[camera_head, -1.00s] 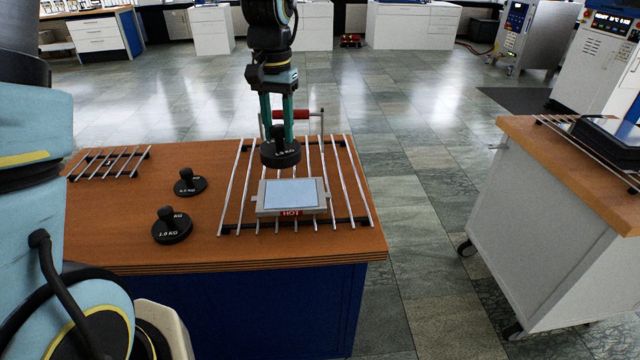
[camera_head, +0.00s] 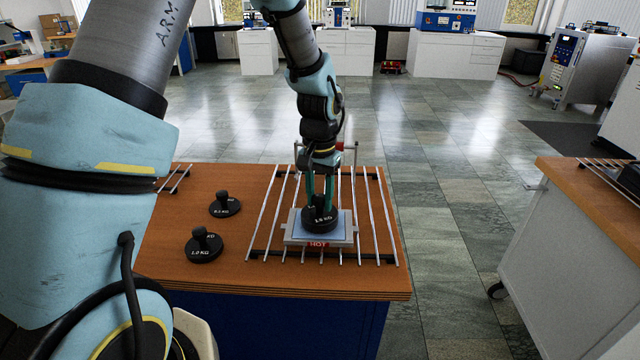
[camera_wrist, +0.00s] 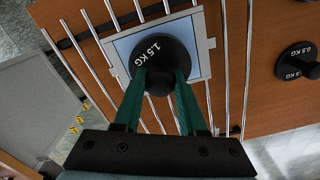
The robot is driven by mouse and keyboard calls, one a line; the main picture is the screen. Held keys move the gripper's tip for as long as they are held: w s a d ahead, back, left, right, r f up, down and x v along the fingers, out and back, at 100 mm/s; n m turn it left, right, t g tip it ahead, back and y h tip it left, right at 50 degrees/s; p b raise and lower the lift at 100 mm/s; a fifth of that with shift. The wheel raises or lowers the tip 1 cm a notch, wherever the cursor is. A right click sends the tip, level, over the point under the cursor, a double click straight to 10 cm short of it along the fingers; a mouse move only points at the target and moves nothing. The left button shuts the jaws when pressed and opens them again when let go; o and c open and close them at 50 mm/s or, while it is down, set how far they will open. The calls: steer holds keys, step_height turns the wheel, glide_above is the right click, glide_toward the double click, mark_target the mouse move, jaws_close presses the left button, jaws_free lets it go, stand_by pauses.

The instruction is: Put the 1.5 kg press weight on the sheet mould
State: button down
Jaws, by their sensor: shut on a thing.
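The 1.5 kg press weight (camera_head: 320,221) is a black disc with a knob, in my gripper (camera_head: 319,203). In the wrist view the weight (camera_wrist: 161,52) shows its "1.5 KG" label, with the green fingers (camera_wrist: 160,90) shut on its knob. The sheet mould (camera_head: 293,237) is a grey frame with a pale blue top and a red "HOT" label, on the metal rack. The weight is over the middle of the mould, upright; I cannot tell whether it touches the top. The mould (camera_wrist: 203,47) also shows under the weight in the wrist view.
A 1.0 kg weight (camera_head: 204,247) and a 0.5 kg weight (camera_head: 225,206) stand on the wooden bench (camera_head: 190,275) left of the rack (camera_head: 377,240). A red-handled bar (camera_head: 350,148) stands behind the mould. A second bench (camera_head: 560,225) is at the right, across a clear floor gap.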

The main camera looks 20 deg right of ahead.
mark_target(320, 197)
steer(key=shift+f, duration=0.15)
steer(key=shift+f, duration=0.2)
steer(key=shift+c, duration=2.3)
jaws_free()
step_height(320, 197, up, 12)
steer(key=b, duration=0.2)
steer(key=s+a+f+n, duration=0.2)
steer(key=a+n, duration=0.2)
steer(key=a, duration=1.1)
steer(key=s+a+f+n+t, duration=0.1)
steer(key=a+n, duration=0.3)
steer(key=a, duration=1.1)
steer(key=shift+s+f+t, duration=0.3)
steer(key=shift+s+f, duration=0.1)
steer(key=shift+s, duration=0.15)
